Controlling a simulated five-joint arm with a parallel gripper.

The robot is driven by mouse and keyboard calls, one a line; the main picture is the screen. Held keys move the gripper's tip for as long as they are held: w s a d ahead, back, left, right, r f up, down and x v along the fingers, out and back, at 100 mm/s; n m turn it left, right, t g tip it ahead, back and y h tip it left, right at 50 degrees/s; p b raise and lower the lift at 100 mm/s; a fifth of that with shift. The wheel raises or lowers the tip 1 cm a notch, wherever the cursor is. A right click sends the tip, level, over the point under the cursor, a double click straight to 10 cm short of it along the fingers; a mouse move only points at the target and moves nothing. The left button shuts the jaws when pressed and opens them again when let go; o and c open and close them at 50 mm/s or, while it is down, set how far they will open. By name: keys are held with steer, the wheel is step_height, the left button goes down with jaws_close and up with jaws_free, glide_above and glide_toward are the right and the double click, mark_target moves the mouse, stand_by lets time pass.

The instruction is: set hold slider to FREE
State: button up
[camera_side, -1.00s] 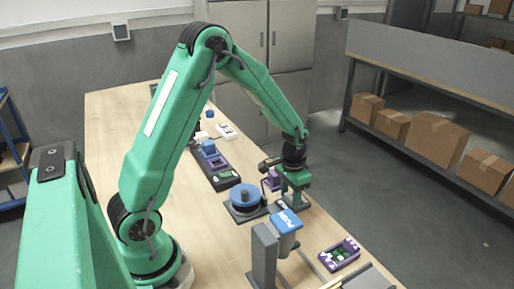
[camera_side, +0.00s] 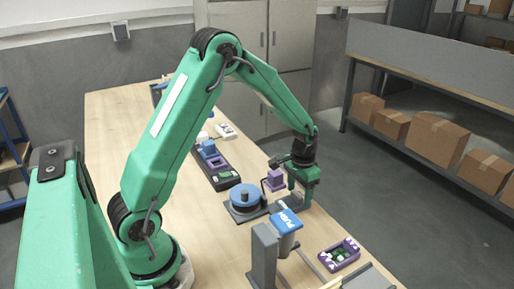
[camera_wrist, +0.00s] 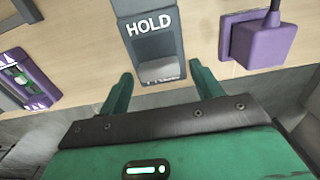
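The hold slider unit (camera_wrist: 148,45) is a dark grey plate with white HOLD lettering, at top centre of the wrist view. A lighter grey block (camera_wrist: 157,71), which looks like its sliding part, sits at the plate's lower end below the lettering. No FREE marking is readable. My gripper (camera_wrist: 160,74) is open, with one green finger to each side of that block and a gap on both sides. In the side view my gripper (camera_side: 302,197) points down near the table's right edge and mostly hides the slider unit.
A purple block (camera_wrist: 262,42) with a cable stands right of the slider unit. A purple-framed device (camera_wrist: 28,82) lies to the left. In the side view, a blue round knob (camera_side: 246,194) and a blue PUSH-labelled part (camera_side: 287,221) stand near my gripper.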

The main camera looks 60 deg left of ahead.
mark_target(298, 194)
steer(key=shift+r, duration=3.9)
steer(key=shift+s+d+r, duration=0.15)
steer(key=shift+s+r, duration=0.15)
steer(key=shift+r, duration=0.2)
steer(key=s+d+r+t, duration=0.3)
steer(key=s+r, duration=0.6)
steer(key=r, duration=0.2)
steer(key=s+d+r+t, duration=0.1)
steer(key=s, duration=0.5)
steer(key=s+d+r+t, duration=0.1)
steer(key=s, duration=0.5)
steer(key=shift+s+d+r+t, duration=0.2)
steer(key=shift+d+r+t, duration=0.05)
steer(key=shift+d+t, duration=0.1)
